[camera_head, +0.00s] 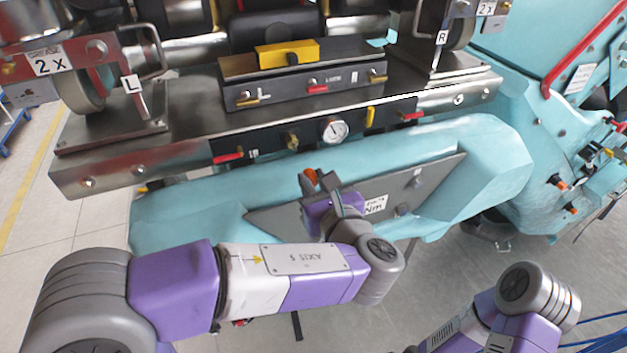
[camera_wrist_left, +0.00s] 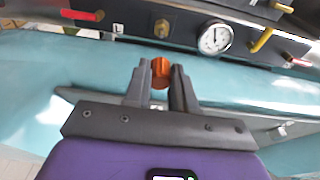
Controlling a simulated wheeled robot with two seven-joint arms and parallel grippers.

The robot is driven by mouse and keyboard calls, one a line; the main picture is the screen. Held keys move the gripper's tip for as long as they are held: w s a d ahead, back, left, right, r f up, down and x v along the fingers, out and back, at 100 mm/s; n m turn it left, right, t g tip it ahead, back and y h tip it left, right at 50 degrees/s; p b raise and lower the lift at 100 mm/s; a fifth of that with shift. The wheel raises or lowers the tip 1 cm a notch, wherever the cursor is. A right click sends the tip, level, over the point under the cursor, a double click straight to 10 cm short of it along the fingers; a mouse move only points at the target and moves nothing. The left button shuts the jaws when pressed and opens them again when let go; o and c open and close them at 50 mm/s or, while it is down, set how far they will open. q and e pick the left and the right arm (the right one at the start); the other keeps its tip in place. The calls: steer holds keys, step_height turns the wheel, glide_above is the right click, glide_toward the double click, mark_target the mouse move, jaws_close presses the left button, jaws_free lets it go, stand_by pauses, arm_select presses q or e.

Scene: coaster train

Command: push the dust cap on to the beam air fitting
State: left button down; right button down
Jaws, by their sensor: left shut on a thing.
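My left gripper (camera_head: 317,184) is in front of the teal body, below the metal beam (camera_head: 200,154). It is shut on the orange dust cap (camera_head: 310,175). In the left wrist view the cap (camera_wrist_left: 160,70) sits between the two dark fingertips (camera_wrist_left: 159,82). A brass fitting (camera_head: 292,141) on the beam's dark front panel looks like the beam air fitting. It also shows in the left wrist view (camera_wrist_left: 161,28), above the cap and apart from it. My right gripper is not in view; only part of the right arm shows at lower right.
A round gauge (camera_head: 335,131) is right of the fitting. A red lever (camera_head: 228,158) is to its left, and a yellow lever (camera_head: 370,117) and another red lever (camera_head: 412,116) are farther right. A grey sloped plate (camera_head: 432,180) lies below, beside my left wrist.

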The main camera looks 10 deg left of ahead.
mark_target(296, 149)
arm_select(q)
steer(key=shift+r, duration=0.2)
steer(key=shift+r+p+x, duration=0.15)
steer(key=shift+p+x, duration=0.15)
steer(key=shift+x, duration=1.15)
steer(key=shift+r+p+x, duration=0.15)
steer(key=shift+p+x, duration=0.1)
steer(key=shift+x, duration=1.15)
steer(key=shift+r+p+x, duration=0.2)
steer(key=shift+p+x, duration=0.15)
steer(key=shift+x, duration=1.3)
steer(key=c, duration=0.8)
jaws_free()
steer(key=shift+c, duration=0.2)
